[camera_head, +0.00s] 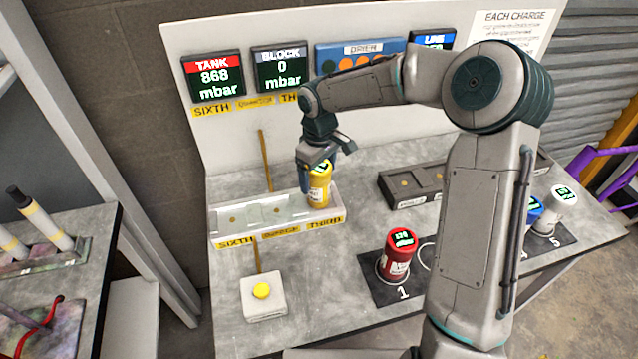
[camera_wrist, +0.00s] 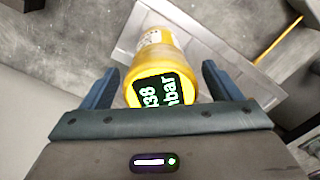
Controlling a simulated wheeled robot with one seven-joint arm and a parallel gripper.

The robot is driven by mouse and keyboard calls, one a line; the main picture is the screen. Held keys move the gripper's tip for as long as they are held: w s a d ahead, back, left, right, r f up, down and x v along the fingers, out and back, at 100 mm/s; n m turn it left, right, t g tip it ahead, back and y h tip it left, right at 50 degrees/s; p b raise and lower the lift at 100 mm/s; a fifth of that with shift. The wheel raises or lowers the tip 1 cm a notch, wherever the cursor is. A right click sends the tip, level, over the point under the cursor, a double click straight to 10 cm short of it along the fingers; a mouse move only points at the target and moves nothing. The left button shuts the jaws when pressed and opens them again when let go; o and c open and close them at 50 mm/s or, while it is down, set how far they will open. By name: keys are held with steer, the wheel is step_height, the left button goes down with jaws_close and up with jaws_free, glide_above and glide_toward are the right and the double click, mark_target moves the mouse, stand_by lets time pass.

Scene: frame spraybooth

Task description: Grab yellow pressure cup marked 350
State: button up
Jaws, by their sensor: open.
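The yellow pressure cup (camera_head: 319,192) stands in the right-hand slot of the white tray (camera_head: 225,217), above the label THIRD. Its top display (camera_wrist: 163,92) shows digits ending in 38 and "mbar", partly cut off in the wrist view. A pale label shows on its side, but I cannot read a 350 there. My gripper (camera_head: 322,163) is over the cup from above. In the wrist view the blue fingers of my gripper (camera_wrist: 160,82) are apart, one on each side of the cup (camera_wrist: 157,55), with gaps visible.
A red cup (camera_head: 397,255) stands on pad 1, with blue (camera_head: 535,208) and white (camera_head: 562,208) cups to the right behind my arm. A dark slotted tray (camera_head: 405,187) lies right of the white tray. A yellow button box (camera_head: 263,296) sits in front. Panel displays (camera_head: 214,78) stand behind.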

steer(key=shift+f, duration=1.25)
steer(key=shift+r, duration=0.1)
steer(key=c, duration=1.7)
